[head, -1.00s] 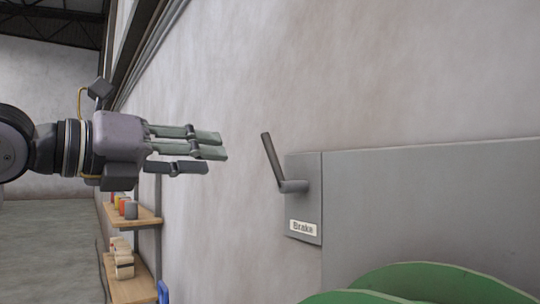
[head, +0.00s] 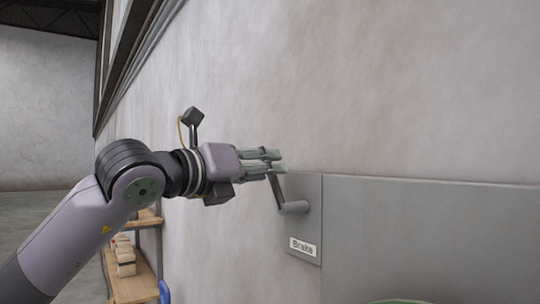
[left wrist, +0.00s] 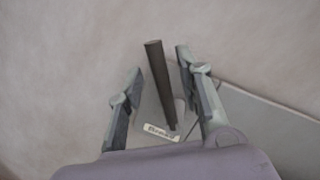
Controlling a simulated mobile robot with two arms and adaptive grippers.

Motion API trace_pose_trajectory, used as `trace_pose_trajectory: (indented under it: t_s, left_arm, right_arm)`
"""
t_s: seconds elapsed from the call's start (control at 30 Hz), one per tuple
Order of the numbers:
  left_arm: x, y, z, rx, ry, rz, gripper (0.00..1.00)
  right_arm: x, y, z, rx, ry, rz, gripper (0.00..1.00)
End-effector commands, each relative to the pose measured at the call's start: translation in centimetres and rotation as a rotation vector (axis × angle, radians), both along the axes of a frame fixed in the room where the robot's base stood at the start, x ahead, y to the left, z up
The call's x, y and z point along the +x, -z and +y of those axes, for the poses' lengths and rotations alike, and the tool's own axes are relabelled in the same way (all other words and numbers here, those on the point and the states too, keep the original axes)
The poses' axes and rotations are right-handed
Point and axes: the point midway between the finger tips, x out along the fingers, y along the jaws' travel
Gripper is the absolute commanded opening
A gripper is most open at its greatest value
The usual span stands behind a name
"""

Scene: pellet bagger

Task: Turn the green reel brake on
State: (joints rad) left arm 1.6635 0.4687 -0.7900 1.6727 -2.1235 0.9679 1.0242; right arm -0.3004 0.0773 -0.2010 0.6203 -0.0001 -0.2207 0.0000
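The brake lever (head: 278,195) is a dark grey handle that rises from a pivot on a grey panel with a white "Brake" label (head: 303,247). My left gripper (head: 277,162) is at the lever's upper end, which it hides in the head view. In the left wrist view the lever (left wrist: 160,82) stands between the two spread fingers of my left gripper (left wrist: 158,85), with gaps on both sides. The left gripper is open. The green reel (head: 402,301) shows only as a sliver at the bottom edge of the head view. My right gripper is not in view.
A large grey cabinet (head: 430,235) stands right of the brake panel. A plain wall (head: 380,90) is behind. Wooden shelves (head: 130,285) with small items are at the lower left, below my left arm.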

Motion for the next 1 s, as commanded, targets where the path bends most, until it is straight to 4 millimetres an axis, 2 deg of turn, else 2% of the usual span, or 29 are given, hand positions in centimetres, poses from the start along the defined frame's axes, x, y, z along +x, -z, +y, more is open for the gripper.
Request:
trace_pose_trajectory:
  t_s: [0.03, 0.2, 0.53, 1.0]
  left_arm:
    - [0.6, -0.3, -0.5, 0.001, 0.0, 0.002, 0.33]
    - [1.6, -0.1, -1.3, 0.0, -0.001, 0.001, 0.33]
    - [1.8, 0.0, -1.5, 0.0, 0.0, 0.0, 0.33]
    - [1.7, 0.0, -1.5, 0.0, -0.001, 0.0, 0.01]
  right_arm:
    - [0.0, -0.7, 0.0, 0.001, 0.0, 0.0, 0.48]
    - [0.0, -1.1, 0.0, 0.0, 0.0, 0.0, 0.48]
    - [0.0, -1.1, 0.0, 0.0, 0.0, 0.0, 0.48]
    - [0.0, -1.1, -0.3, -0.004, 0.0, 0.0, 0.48]
